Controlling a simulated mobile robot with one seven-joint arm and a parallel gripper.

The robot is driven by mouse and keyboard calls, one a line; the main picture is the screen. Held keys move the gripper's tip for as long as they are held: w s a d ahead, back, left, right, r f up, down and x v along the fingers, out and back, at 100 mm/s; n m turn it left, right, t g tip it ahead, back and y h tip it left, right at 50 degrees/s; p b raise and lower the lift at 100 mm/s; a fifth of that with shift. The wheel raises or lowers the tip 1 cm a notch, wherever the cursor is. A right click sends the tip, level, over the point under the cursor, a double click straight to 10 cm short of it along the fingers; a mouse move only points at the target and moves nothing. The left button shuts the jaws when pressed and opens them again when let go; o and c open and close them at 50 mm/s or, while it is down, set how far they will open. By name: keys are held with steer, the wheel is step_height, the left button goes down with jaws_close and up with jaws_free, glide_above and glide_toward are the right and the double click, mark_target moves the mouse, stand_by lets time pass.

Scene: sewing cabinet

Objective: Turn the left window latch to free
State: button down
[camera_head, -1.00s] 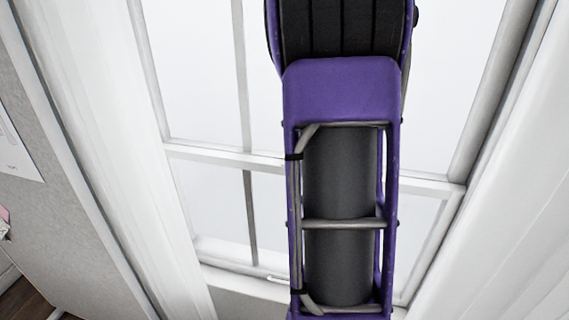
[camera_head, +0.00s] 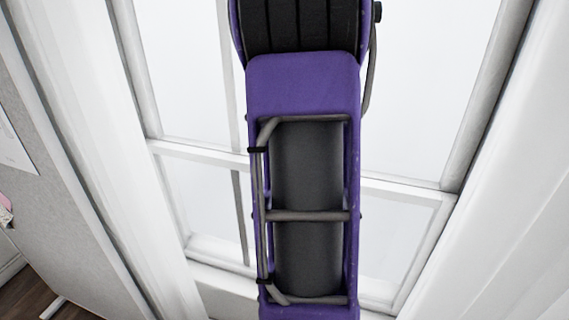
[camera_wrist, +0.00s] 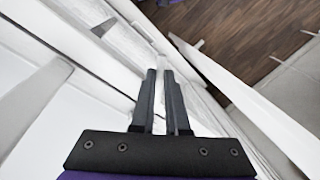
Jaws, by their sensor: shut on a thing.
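In the wrist view my gripper (camera_wrist: 160,72) reaches along the white window frame, its two dark fingers close together with a narrow pale strip between them. It is shut on a small pale piece at the fingertips, which I take to be the left window latch; its shape and turn do not stand out from the white frame. In the head view the window (camera_head: 398,186) has white rails and bars. My purple arm covers its middle and hides my gripper and the latch.
A grey panel (camera_head: 55,190) with a paper (camera_head: 14,145) stands at the left. A white curtain or wall (camera_head: 510,210) is at the right. In the wrist view, wooden floor (camera_wrist: 235,35) lies beyond, and a small dark piece (camera_wrist: 103,27) sits by the frame.

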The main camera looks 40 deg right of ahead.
steer(key=shift+d+r+n, duration=0.1)
steer(key=shift+d+n, duration=0.15)
steer(key=shift+n, duration=0.25)
steer(key=c, duration=0.9)
jaws_free()
steer(key=r, duration=0.2)
steer(key=d+r, duration=0.1)
steer(key=r, duration=0.2)
steer(key=r+p, duration=0.1)
steer(key=r, duration=0.1)
steer(key=shift+s+d+r, duration=0.15)
steer(key=shift+s+d, duration=0.05)
steer(key=shift+s, duration=0.05)
